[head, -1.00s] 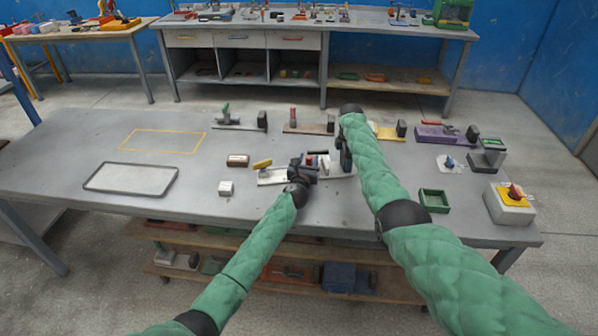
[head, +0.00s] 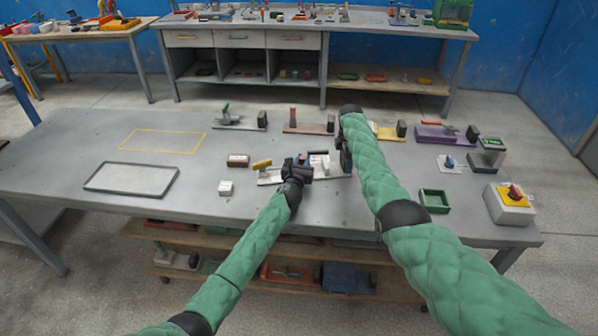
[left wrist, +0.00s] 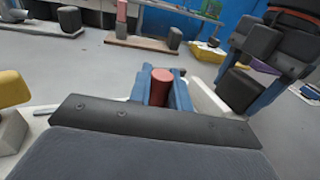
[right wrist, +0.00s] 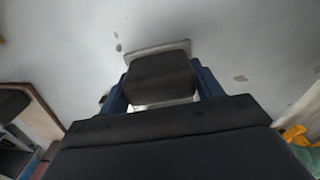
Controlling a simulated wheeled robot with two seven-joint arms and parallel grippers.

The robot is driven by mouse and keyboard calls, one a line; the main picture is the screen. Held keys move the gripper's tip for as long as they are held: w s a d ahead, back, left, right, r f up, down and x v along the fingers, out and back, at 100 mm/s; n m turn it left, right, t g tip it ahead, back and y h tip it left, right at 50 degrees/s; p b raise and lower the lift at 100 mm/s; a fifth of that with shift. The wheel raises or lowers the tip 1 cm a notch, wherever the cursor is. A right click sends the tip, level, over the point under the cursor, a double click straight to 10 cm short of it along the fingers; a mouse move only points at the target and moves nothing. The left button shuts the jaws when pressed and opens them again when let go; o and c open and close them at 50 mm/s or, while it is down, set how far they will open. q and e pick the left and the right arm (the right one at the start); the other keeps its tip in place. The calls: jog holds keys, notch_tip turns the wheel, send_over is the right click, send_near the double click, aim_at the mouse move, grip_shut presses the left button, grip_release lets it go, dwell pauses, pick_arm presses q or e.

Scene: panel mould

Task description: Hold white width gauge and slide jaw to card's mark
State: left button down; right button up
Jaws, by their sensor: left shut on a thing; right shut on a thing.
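The white width gauge (head: 268,178) lies on the near middle of the grey table, partly hidden by my grippers; its pale edge shows in the left wrist view (left wrist: 207,98). My left gripper (head: 297,166) is over the gauge. In the left wrist view its blue fingers are shut on a red knob (left wrist: 162,86), which looks like part of the sliding jaw. My right gripper (head: 346,152) is at the gauge's right end, shut on a dark block (right wrist: 160,78). I cannot make out the card's mark.
A grey tray (head: 131,193) lies further left. A green bin (head: 433,208) and a yellow-topped box (head: 510,205) stand at the right.

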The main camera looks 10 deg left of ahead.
pick_arm(q)
jog(key=c, duration=1.3)
grip_release()
jog(key=s, duration=0.4)
jog(key=s+a, duration=0.1)
jog(key=s, duration=0.7)
jog(key=shift+a, duration=0.25)
jog(key=shift+w, duration=0.1)
pick_arm(e)
jog(key=o, duration=1.4)
jog(key=shift+c, duration=0.2)
